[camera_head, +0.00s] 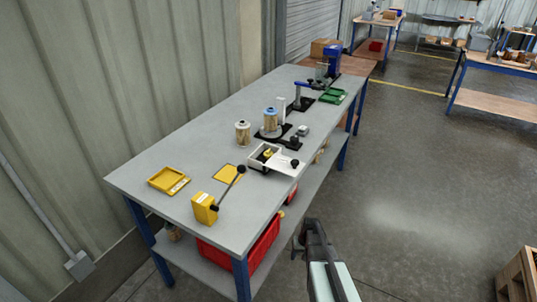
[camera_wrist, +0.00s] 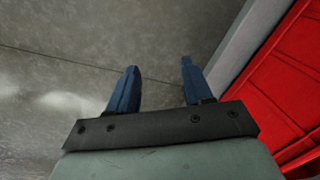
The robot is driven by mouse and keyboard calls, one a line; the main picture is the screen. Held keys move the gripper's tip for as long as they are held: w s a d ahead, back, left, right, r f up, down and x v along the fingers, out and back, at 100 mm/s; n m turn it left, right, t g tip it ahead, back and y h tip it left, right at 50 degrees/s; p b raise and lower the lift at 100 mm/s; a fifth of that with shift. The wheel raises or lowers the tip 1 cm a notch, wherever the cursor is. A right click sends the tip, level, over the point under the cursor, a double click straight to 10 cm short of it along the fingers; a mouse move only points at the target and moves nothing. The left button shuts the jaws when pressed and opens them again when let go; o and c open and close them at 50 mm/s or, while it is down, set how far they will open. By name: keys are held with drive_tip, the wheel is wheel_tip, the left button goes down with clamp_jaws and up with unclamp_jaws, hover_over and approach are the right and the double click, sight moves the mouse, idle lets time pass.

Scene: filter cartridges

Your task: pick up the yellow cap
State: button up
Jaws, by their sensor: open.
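A small yellow piece (camera_head: 267,153), which looks like the yellow cap, sits in a white open box (camera_head: 280,167) near the bench's right edge. It is too small to make out clearly. My gripper (camera_head: 297,250) is off the right side of the bench, beside its lower shelf and well away from the yellow piece. In the wrist view my gripper (camera_wrist: 160,66) shows two blue fingers spread apart with nothing between them. The yellow piece is not in the wrist view.
On the grey bench (camera_head: 205,130) are a yellow tray (camera_head: 160,184), a yellow lever box (camera_head: 205,208), cartridges (camera_head: 242,134) and a green tray (camera_head: 333,96). A red bin (camera_head: 250,250) stands on the lower shelf; red also shows in the wrist view (camera_wrist: 285,90). Open floor lies right.

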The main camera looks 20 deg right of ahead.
drive_tip(key=w+d+r+t+h, duration=0.1)
drive_tip(key=w+d+r+t, duration=0.2)
drive_tip(key=w+d+r, duration=0.8)
drive_tip(key=w+d+r+t+h, duration=0.1)
drive_tip(key=w+d+r+t, duration=0.1)
drive_tip(key=w+d+r, duration=0.9)
drive_tip(key=w+d+r+t+h, duration=0.2)
drive_tip(key=w+d+r, duration=0.85)
drive_tip(key=r, duration=0.25)
wheel_tip(320, 180, up, 21)
drive_tip(key=m+g+y, duration=0.2)
drive_tip(key=m+g, duration=0.4)
drive_tip(key=g, duration=0.1)
hover_over(268, 151)
wheel_tip(268, 151, down, 14)
drive_tip(key=shift+w+r, duration=0.15)
drive_tip(key=shift+r, duration=0.1)
drive_tip(key=c, duration=0.5)
